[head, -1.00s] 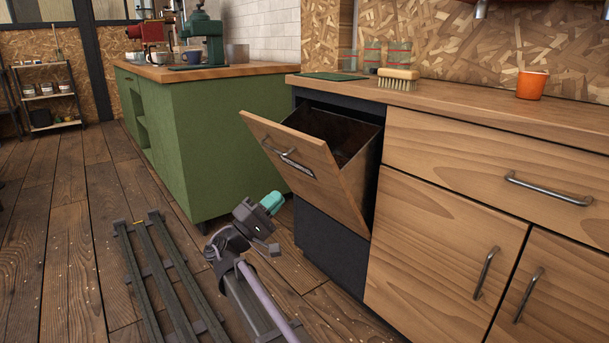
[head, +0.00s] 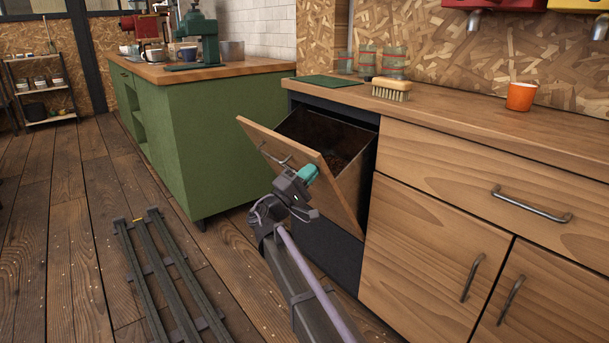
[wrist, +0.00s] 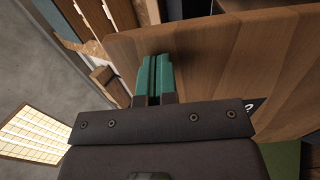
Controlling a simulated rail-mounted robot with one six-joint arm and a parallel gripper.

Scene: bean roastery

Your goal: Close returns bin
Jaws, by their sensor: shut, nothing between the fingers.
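The returns bin is a tilt-out bin with a wooden front (head: 300,165) and a metal handle (head: 274,156), set in the dark end of the wooden counter. It is tilted open, and its dark inside (head: 320,135) shows something brown low down. My gripper (head: 309,173) is shut and empty, with teal fingers right at the front's outer face, near its right part. In the wrist view the shut teal fingers (wrist: 154,75) lie against or just before the wooden front (wrist: 225,65); I cannot tell whether they touch.
The counter top (head: 450,108) holds a brush (head: 391,89), an orange cup (head: 520,96), a green mat (head: 322,81) and glasses (head: 394,64). Drawer and door handles (head: 531,204) stick out at right. A green cabinet (head: 230,140) stands left of the bin. Floor between it and the rails (head: 160,275) is clear.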

